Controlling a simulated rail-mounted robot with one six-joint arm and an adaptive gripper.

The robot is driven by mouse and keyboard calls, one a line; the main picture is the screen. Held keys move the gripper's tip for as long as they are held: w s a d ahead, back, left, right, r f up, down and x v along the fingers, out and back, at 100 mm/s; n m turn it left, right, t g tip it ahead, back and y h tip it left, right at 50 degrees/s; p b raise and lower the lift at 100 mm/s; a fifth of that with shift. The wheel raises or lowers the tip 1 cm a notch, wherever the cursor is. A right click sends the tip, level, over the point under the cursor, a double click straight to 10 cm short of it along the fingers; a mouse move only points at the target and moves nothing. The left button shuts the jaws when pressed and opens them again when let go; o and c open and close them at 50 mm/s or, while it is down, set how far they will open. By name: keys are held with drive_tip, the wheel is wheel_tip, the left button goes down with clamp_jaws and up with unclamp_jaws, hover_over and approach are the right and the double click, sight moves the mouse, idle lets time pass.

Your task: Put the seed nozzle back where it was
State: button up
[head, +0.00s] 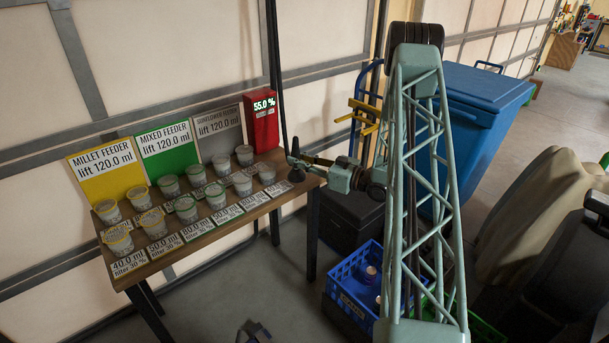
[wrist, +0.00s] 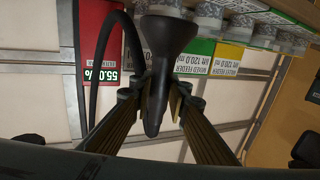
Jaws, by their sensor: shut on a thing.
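The seed nozzle (wrist: 165,45) is a dark, funnel-shaped piece with a tapered end. It shows between the fingers of my gripper (wrist: 163,98) in the wrist view, and the fingers are shut on it. In the head view the small dark nozzle (head: 295,148) is at the tip of my gripper (head: 303,161), above the right end of the table. A black hose (head: 277,75) comes down from above towards it, and a hose (wrist: 93,75) also loops beside it in the wrist view. I cannot make out an empty holder for the nozzle.
The wooden table (head: 235,222) holds several labelled cups. Behind them stand a yellow sign (head: 105,172), a green sign (head: 167,148), a grey sign (head: 217,130) and a red box (head: 263,120) reading 55.0 %. A blue crate (head: 350,290) and a blue bin (head: 480,120) stand right.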

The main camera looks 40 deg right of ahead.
drive_tip(key=s+d+f, duration=0.2)
drive_tip(key=s+d, duration=0.2)
drive_tip(key=s, duration=0.2)
drive_tip(key=shift+f+n+y, duration=0.15)
drive_tip(key=shift+n+y, duration=0.15)
drive_tip(key=shift+y, duration=0.1)
drive_tip(key=w+d, duration=0.3)
drive_tip(key=w, duration=0.4)
drive_tip(key=w+d+f+b, duration=0.1)
drive_tip(key=w+d, duration=0.3)
drive_tip(key=w, duration=0.3)
drive_tip(key=shift+w+f, duration=0.15)
drive_tip(key=shift+f, duration=0.1)
drive_tip(key=shift+f+b, duration=0.4)
drive_tip(key=shift+f, duration=1.35)
drive_tip(key=shift+f, duration=0.15)
drive_tip(key=o, duration=0.9)
